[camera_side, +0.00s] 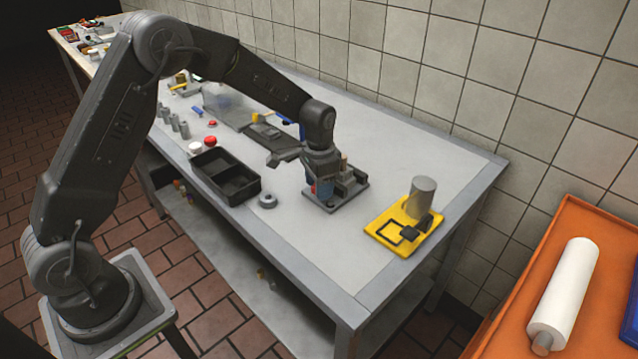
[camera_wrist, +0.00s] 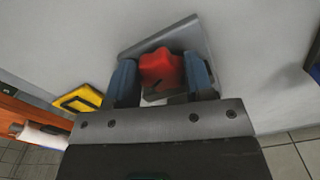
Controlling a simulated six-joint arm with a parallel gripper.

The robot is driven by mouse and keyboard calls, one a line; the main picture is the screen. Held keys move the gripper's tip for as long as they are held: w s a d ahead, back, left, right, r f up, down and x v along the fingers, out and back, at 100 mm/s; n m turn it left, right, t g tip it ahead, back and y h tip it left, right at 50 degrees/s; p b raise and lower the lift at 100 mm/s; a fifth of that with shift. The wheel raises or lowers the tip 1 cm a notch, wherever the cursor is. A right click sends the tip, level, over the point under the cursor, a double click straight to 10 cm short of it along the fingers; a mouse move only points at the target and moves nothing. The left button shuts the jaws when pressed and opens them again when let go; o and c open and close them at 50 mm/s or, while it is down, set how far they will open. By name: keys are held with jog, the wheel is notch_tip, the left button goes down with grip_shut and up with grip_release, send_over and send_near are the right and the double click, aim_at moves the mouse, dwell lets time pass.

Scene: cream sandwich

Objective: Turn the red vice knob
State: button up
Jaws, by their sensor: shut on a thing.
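The red vice knob (camera_wrist: 161,71) shows in the wrist view between the two blue fingers of my gripper (camera_wrist: 163,80). The fingers are shut on it, one on each side. The knob sits over a grey vice plate (camera_wrist: 192,37), partly hidden behind it. In the side view my gripper (camera_side: 321,190) points down at the grey vice (camera_side: 348,185), which stands on its base plate near the middle of the table. The knob is hidden there by the gripper.
A yellow plate (camera_side: 395,236) with a grey cylinder (camera_side: 421,197) stands to the right. An orange surface with a white roll (camera_side: 565,293) is at the far right.

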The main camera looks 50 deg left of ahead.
jog(key=o, duration=0.9)
jog(key=shift+r, duration=0.1)
notch_tip(320, 180, up, 14)
jog(key=shift+f, duration=0.15)
jog(key=shift+n, duration=0.4)
jog(key=shift+c, duration=1.3)
jog(key=f+n, duration=0.1)
jog(key=f, duration=0.3)
jog(key=f+n, duration=0.2)
jog(key=f, duration=0.3)
jog(key=f+n, duration=0.2)
jog(key=f, duration=0.3)
jog(key=shift+w+d, duration=0.1)
jog(key=shift+w, duration=0.2)
